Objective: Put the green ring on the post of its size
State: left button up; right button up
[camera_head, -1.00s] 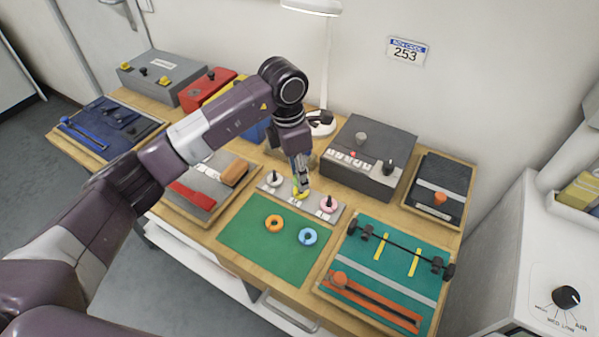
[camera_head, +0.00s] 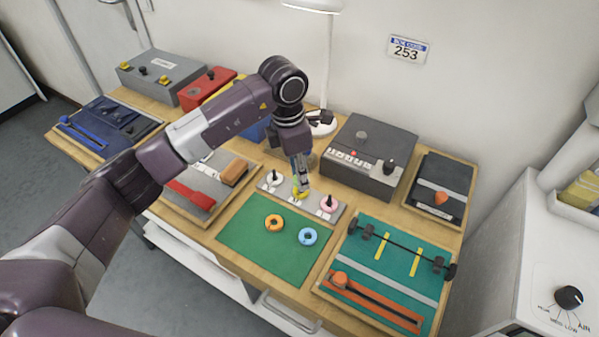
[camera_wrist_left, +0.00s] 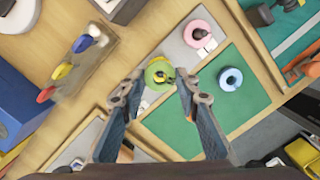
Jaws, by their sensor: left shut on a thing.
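The green ring (camera_wrist_left: 150,76) shows in the left wrist view between the fingertips of my left gripper (camera_wrist_left: 159,80). My left gripper is shut on it, above the middle of the grey post plate (camera_wrist_left: 187,58). A dark post tip shows in the ring's hole, but I cannot tell whether the ring is around the post or just above it. Yellow shows at the ring's edge. In the head view my left gripper (camera_head: 302,188) is over the middle post, with yellow at its tips. A white ring (camera_head: 274,180) and a pink ring (camera_head: 328,204) sit at the outer posts. My right gripper is out of view.
An orange ring (camera_head: 274,223) and a blue ring (camera_head: 308,236) lie on the green mat (camera_head: 262,255) in front of the plate. A grey box with a knob (camera_head: 372,155) stands behind right. A teal board with a black bar (camera_head: 400,262) lies at the right.

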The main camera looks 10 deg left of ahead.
pick_arm(q)
jog(key=shift+f+b, duration=0.5)
jog(key=shift+f, duration=0.05)
dwell(0.4)
jog(key=o, duration=0.8)
jog(key=shift+o, duration=0.5)
jog(key=o, duration=0.3)
jog(key=shift+r+p, duration=1.7)
jog(key=shift+r, duration=1.8)
